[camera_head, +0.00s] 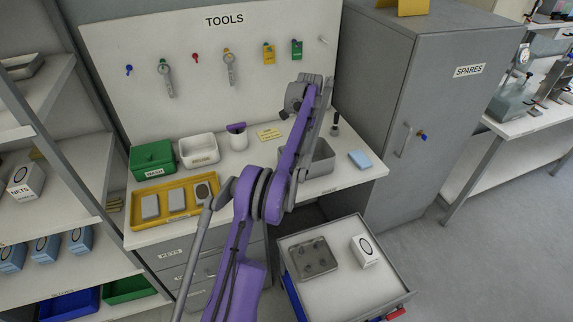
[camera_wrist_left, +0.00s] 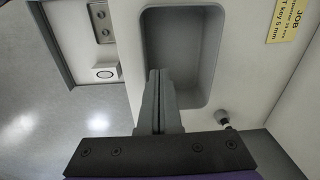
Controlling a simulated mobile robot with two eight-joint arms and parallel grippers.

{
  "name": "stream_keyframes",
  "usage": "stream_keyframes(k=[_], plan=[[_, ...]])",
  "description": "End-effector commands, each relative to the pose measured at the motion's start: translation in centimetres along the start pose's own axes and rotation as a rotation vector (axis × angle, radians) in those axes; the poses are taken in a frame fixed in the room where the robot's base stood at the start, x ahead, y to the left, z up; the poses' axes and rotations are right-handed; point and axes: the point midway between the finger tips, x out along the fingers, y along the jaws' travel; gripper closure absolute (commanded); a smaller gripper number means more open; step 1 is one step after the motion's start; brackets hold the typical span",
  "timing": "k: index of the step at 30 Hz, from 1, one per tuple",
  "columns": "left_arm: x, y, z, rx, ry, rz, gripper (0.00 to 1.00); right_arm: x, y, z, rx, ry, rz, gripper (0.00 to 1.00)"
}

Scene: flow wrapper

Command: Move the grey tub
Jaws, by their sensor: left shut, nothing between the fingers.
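The grey tub (camera_head: 322,161) stands on the worktop, right of its middle, partly hidden behind my purple arm in the head view. In the left wrist view the tub (camera_wrist_left: 192,50) is an open rectangular container with rounded corners, and its visible inside looks empty. My left gripper (camera_wrist_left: 158,74) is shut and empty. In the left wrist view its fingertips overlap the tub's left side; I cannot tell their height or whether they touch it. The fingertips are not clearly visible in the head view. My right gripper is not in view.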

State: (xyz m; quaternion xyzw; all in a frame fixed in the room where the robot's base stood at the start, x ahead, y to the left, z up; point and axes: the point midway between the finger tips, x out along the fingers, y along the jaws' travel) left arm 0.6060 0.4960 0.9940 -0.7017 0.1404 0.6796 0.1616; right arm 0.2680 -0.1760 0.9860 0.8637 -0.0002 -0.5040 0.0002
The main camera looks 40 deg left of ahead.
Motion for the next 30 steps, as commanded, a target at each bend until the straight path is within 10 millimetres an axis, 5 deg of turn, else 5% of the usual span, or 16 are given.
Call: stream_keyframes(k=[7,14,26,30], plan=[[2.8,-3.4,1.6,0.042,-0.020,0.033,1.00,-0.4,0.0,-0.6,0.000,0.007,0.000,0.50],[5.1,-3.5,2.0,0.050,-0.025,0.039,1.00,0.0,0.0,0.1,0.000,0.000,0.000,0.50],[13.5,-3.2,2.2,0.048,-0.025,0.038,1.00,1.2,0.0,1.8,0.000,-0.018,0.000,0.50],[13.2,-3.4,4.2,0.046,-0.025,0.038,1.00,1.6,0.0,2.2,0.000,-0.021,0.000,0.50]])
